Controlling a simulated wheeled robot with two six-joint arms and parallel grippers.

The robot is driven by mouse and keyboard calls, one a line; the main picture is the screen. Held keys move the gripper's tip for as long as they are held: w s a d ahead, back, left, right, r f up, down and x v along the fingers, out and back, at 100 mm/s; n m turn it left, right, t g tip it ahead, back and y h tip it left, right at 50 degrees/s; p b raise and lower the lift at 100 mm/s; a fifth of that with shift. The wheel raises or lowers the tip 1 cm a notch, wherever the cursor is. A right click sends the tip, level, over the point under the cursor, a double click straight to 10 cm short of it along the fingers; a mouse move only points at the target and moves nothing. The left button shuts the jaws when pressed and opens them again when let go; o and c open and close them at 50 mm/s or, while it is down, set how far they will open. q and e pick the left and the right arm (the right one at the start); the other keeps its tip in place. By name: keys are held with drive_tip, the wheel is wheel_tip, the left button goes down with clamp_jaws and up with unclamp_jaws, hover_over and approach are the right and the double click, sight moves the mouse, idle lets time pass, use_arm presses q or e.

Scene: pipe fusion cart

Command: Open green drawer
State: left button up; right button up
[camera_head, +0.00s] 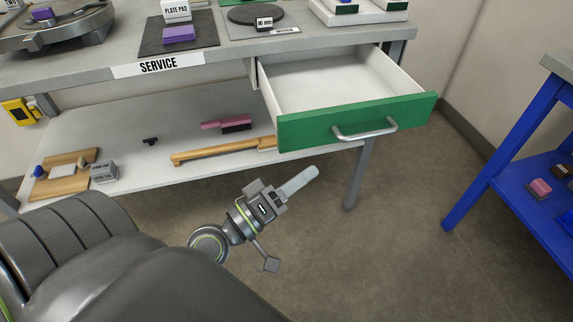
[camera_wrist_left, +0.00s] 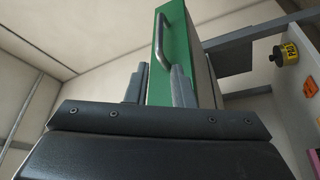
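The green drawer (camera_head: 355,121) is pulled out from under the service bench at the right, and its white inside shows empty. Its grey bar handle (camera_head: 365,130) is on the green front. My left gripper (camera_head: 300,181) is in front of and below the drawer front in the head view, apart from the handle. In the left wrist view the two fingers (camera_wrist_left: 160,84) stand apart with nothing between them. The green front (camera_wrist_left: 173,58) and the handle (camera_wrist_left: 176,33) show beyond the fingertips. My right gripper is not in view.
The lower shelf (camera_head: 120,130) holds a wooden-handled tool (camera_head: 220,152), a pink brush (camera_head: 227,125) and a wooden board (camera_head: 65,176). A bench leg (camera_head: 357,178) stands below the drawer. A blue rack (camera_head: 505,145) is at the right, with clear floor between.

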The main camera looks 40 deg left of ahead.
use_arm(q)
drive_tip(key=shift+b+v, duration=0.3)
drive_tip(key=shift+v, duration=1.35)
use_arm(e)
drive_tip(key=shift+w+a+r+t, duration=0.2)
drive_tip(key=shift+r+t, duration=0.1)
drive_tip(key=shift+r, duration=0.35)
